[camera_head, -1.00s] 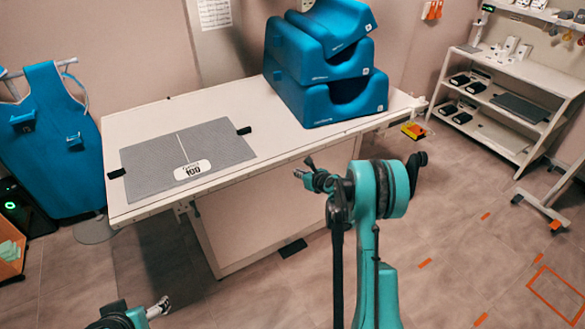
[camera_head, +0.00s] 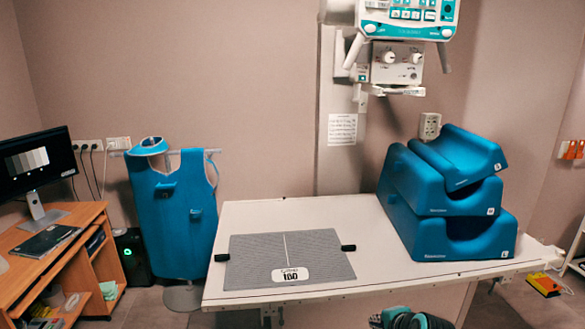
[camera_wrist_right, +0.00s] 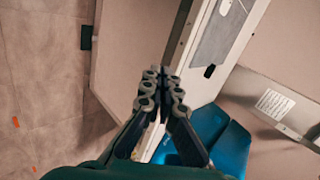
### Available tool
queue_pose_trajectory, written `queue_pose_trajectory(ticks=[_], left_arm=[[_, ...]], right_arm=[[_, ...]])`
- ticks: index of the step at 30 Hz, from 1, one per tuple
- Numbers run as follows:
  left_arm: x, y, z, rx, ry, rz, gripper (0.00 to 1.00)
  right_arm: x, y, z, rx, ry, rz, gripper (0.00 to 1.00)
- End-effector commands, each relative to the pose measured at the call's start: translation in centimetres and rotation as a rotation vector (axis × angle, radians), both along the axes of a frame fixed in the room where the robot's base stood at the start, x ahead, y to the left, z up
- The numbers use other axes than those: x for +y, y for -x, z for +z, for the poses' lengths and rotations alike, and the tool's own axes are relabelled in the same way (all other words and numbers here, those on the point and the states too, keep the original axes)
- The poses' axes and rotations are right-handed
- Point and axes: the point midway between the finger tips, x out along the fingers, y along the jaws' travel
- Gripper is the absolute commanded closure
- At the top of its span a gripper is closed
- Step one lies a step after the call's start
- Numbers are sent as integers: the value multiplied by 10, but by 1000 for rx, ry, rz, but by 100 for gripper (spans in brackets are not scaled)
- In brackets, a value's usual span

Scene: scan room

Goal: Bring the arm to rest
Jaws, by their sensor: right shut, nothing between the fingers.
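My right gripper (camera_wrist_right: 162,85) shows in the right wrist view, with its fingers together and nothing between them. It points toward the side of the white table (camera_wrist_right: 200,82), but I cannot tell the gap. In the head view only a teal and black part of my right arm (camera_head: 412,319) shows at the bottom edge, in front of the table (camera_head: 350,211). My left arm and gripper are out of view.
A blue apron (camera_head: 172,225) hangs at left beside a desk (camera_head: 85,222) with a monitor (camera_head: 38,165). Teal equipment (camera_head: 408,20) hangs above.

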Motion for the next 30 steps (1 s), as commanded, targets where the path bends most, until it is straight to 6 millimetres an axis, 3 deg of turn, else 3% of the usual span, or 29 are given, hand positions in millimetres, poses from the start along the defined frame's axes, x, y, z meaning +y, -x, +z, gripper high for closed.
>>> queue_pose_trajectory(ticks=[1,6,13,19,30], left_arm=[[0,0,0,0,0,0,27],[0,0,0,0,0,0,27],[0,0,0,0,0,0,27],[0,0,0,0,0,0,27],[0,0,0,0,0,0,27]], right_arm=[[11,24,5,4,95,91,100],[31,98,10,18,448,430,100],[38,177,-3,39,830,825,100],[37,203,-12,48,974,984,100],[37,205,-13,50,983,994,100]])
